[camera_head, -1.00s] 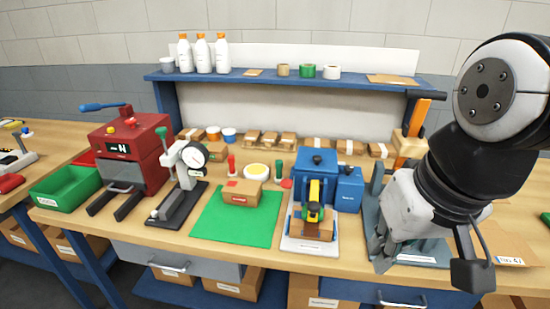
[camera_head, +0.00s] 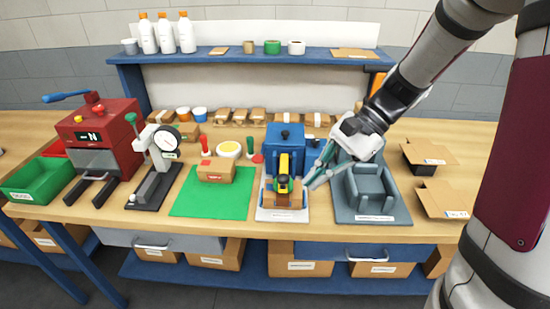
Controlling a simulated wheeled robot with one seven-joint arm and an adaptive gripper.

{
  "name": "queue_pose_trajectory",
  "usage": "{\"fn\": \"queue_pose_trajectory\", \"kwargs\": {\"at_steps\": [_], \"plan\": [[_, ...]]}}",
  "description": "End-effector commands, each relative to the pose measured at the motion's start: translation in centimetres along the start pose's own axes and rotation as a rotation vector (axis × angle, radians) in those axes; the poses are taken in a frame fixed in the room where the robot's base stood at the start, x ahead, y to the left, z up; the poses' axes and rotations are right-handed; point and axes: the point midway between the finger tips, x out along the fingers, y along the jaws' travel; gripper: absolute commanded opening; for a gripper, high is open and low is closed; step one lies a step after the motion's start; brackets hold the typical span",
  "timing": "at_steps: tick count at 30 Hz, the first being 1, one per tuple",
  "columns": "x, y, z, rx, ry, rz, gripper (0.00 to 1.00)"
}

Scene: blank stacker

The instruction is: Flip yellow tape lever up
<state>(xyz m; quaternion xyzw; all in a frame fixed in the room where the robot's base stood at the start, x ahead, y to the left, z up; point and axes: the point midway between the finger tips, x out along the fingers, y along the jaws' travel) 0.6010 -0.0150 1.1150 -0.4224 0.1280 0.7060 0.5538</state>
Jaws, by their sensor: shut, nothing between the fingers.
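The yellow tape lever (camera_head: 284,167) stands on the front of the blue tape machine (camera_head: 285,139), with a yellow-and-black lower end. A small brown box (camera_head: 288,197) sits under it on the machine's pale base. My gripper (camera_head: 313,184) is shut and empty. Its fingertips are just right of the lever's lower end, close to the box; I cannot tell whether they touch anything. My gripper's fingers hide part of the machine's right side.
A grey fixture (camera_head: 368,208) stands right of my gripper. A green mat (camera_head: 185,205) with a brown box (camera_head: 215,171) lies left of the machine. Several small boxes line the back. A blue shelf (camera_head: 230,59) spans above. Open cartons (camera_head: 430,155) lie at the right.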

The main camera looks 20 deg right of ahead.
Motion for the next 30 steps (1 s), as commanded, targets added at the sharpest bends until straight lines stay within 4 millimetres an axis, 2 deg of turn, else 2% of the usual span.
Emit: {"fn": "queue_pose_trajectory", "kwargs": {"at_steps": [9, 18, 24, 30], "plan": [[-0.1, -1.1, -6.6, 0.330, -0.206, -0.183, 0.00], [-0.1, -0.6, -12.8, 0.577, -0.366, -0.348, 0.00], [0.0, -0.2, -14.8, 0.650, -0.416, -0.402, 0.00], [0.0, -0.1, -15.1, 0.661, -0.423, -0.411, 0.00]]}}
